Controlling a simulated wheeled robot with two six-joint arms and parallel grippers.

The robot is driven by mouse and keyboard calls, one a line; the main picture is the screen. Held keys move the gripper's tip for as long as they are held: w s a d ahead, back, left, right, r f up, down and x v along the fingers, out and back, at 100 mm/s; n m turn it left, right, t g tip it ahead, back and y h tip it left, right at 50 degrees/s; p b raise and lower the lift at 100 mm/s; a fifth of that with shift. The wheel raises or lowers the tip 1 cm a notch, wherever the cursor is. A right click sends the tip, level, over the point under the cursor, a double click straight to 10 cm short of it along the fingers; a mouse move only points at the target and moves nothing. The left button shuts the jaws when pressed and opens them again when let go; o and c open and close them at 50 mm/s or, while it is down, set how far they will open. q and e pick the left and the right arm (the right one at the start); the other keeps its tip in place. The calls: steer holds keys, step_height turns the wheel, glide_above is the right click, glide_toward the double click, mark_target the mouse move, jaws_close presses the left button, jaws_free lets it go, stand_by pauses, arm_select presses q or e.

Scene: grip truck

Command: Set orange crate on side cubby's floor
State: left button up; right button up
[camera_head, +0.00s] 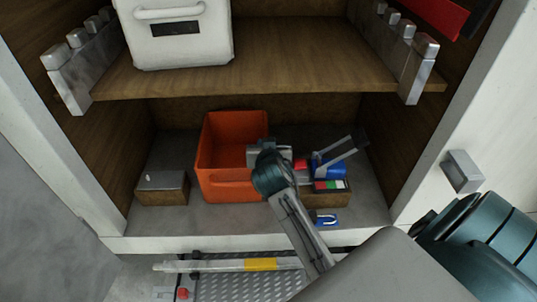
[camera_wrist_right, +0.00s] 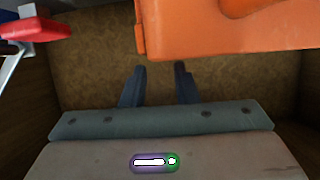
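The orange crate (camera_head: 232,186) stands upright on the grey floor (camera_head: 182,218) of the side cubby, under the wooden shelf, and looks empty. My right gripper (camera_head: 270,152) is at the crate's right side in the head view, its fingertips partly hidden by my wrist. In the right wrist view, the two fingers (camera_wrist_right: 160,85) are spread apart with nothing between them. The crate (camera_wrist_right: 220,35) shows just beyond the fingertips there; I cannot tell whether they touch it. My left gripper is not in view.
A small box (camera_head: 162,190) with a metal top sits left of the crate. A wooden box (camera_head: 325,196) with blue and red tools stands close on the right. The wooden shelf (camera_head: 290,65) above holds a white case (camera_head: 176,30). Metal brackets flank it.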

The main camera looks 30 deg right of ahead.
steer(key=b+v, duration=0.1)
steer(key=v, duration=0.5)
steer(key=shift+s+a, duration=0.1)
steer(key=shift+a, duration=0.1)
steer(key=shift+s+a+r, duration=0.2)
steer(key=shift+s+r, duration=0.1)
steer(key=shift+s, duration=0.25)
